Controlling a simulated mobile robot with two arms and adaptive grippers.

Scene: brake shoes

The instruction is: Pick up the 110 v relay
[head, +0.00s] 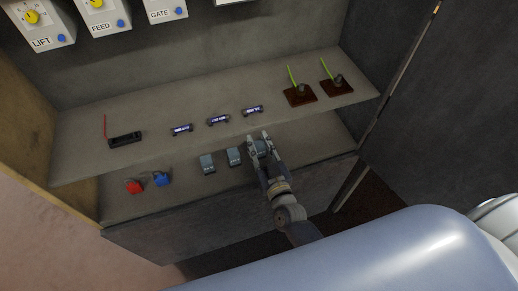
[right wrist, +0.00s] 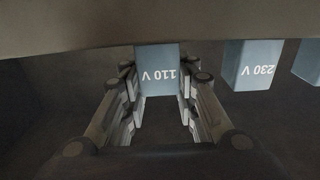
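The 110 V relay (right wrist: 157,72) is a blue-grey block with white lettering, upside down in the right wrist view. It sits between the two fingers of my right gripper (right wrist: 158,85), which are spread along its left and right sides; any contact is hard to make out. In the head view my right gripper (head: 260,145) reaches the lower shelf at the right end of the relay row and mostly hides this relay. A 230 V relay (right wrist: 252,66) stands to its right in the wrist view. My left gripper is not in view.
Two other relays (head: 233,156) (head: 207,163) stand left of the gripper. Red (head: 134,186) and blue (head: 161,179) parts lie farther left. The upper shelf (head: 80,150), holding small displays (head: 218,120), overhangs close behind the gripper. Dark bases with green pieces (head: 299,95) stand at right.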

